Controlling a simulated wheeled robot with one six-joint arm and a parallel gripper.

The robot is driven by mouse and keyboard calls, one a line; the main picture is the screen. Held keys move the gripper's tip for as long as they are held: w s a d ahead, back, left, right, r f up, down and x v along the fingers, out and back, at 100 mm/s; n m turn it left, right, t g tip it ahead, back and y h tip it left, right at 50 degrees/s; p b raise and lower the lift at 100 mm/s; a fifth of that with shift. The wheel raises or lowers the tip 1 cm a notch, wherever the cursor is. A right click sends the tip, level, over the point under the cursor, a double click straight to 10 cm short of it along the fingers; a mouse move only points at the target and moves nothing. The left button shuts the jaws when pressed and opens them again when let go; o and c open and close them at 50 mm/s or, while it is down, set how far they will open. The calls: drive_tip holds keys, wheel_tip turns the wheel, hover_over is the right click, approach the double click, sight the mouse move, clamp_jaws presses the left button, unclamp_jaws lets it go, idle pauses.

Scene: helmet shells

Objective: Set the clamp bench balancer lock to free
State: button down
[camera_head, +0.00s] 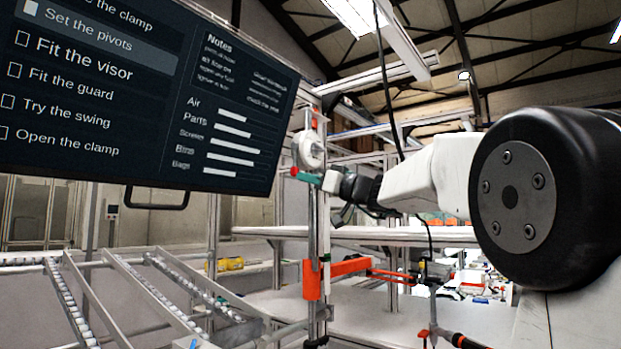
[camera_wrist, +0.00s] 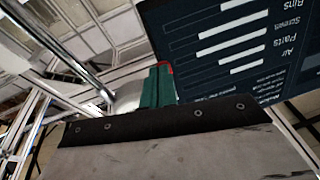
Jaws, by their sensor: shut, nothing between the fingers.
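The balancer (camera_head: 308,148), a pale round housing, hangs on the upright post of the clamp bench. A small red tip (camera_head: 294,171), which looks like its lock lever, shows at the housing's lower left. My gripper (camera_head: 310,178) has teal fingers, shut and empty, just below the housing with their ends close to the red tip. In the wrist view the shut fingers (camera_wrist: 157,88) reach up beside the pale housing (camera_wrist: 128,97), and red (camera_wrist: 166,68) shows at their far end. I cannot tell whether they touch it. The lock's setting is not readable.
A large dark screen (camera_head: 140,90) hangs close left of the balancer, with "Set the pivots" highlighted. An orange clamp arm (camera_head: 345,267) sticks out from the post below my gripper. Roller rails (camera_head: 140,290) stand at lower left. A black cable (camera_head: 388,80) hangs behind my arm.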

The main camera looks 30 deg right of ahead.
idle(0.5)
drive_tip(key=s+d+f, duration=0.6)
drive_tip(key=s, duration=0.3)
drive_tip(key=shift+s+f, duration=0.3)
drive_tip(key=shift+f, duration=0.1)
